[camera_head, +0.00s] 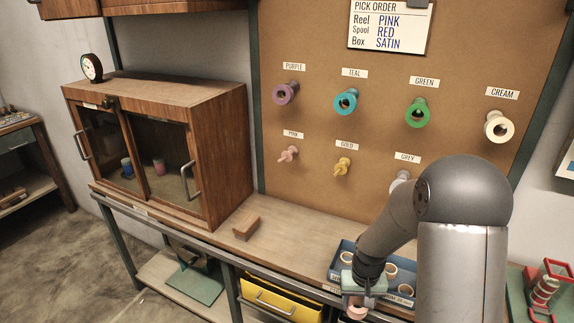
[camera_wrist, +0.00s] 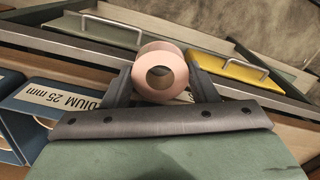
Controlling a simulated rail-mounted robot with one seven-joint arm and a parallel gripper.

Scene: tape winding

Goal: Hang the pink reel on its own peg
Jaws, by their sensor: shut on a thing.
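My gripper (camera_wrist: 160,82) is shut on the pink reel (camera_wrist: 153,52), which sits between the two fingers with its round hole toward the camera in the wrist view. In the head view the pink reel (camera_head: 356,312) shows low at the picture's bottom edge, at the front of the bench beside the blue tray. My arm hides part of this area. The pink peg (camera_head: 288,154) is on the pegboard under the PINK label (camera_head: 293,134). It is bare.
Purple (camera_head: 286,93), teal (camera_head: 346,102), green (camera_head: 418,112) and cream (camera_head: 498,127) reels hang on the upper pegs. The gold peg (camera_head: 342,166) is bare. A blue tray (camera_head: 336,271) with cardboard cores, a wooden block (camera_head: 246,228) and a glass-fronted cabinet (camera_head: 170,140) stand on the bench.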

